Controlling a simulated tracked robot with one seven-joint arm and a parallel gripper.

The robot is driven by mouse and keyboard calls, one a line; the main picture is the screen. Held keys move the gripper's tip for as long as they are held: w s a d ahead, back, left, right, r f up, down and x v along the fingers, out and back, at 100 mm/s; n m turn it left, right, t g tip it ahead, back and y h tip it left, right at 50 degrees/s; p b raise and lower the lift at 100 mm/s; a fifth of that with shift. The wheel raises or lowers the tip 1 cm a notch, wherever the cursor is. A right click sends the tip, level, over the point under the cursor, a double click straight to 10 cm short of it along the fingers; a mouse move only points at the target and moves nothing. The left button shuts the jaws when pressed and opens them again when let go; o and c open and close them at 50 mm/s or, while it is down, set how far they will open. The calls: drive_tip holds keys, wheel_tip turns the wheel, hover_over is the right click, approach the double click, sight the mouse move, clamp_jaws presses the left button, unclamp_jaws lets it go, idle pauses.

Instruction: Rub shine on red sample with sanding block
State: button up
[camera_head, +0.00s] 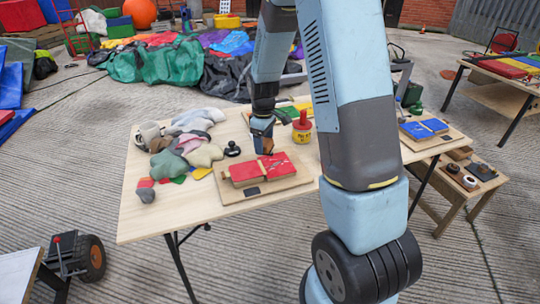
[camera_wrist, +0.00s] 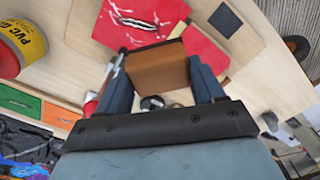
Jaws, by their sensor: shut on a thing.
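My gripper (camera_head: 263,130) is shut on a brown-orange block, the sanding block (camera_wrist: 158,72), seen between both fingers in the wrist view. The red sample (camera_head: 244,171) lies on a wooden board (camera_head: 292,183) on the table, in two red parts. The part on the right in the head view has a slit with pale edges; this slit part (camera_wrist: 135,15) also shows at the top of the wrist view. The block overlaps the red in the wrist view. I cannot tell whether it touches it. My gripper hides part of the block in the head view.
A yellow PVC tin (camera_head: 302,132) with a red top stands right of my gripper. A small black object (camera_head: 232,149) and a heap of grey and coloured pieces (camera_head: 185,145) lie to the left. The table's front left (camera_head: 150,220) is clear.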

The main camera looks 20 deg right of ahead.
drive_tip(key=shift+s+f, duration=0.1)
drive_tip(key=shift+s, duration=0.05)
drive_tip(key=shift+s+f+t+y, duration=0.15)
drive_tip(key=shift+s+t+y, duration=0.2)
drive_tip(key=shift+y, duration=0.25)
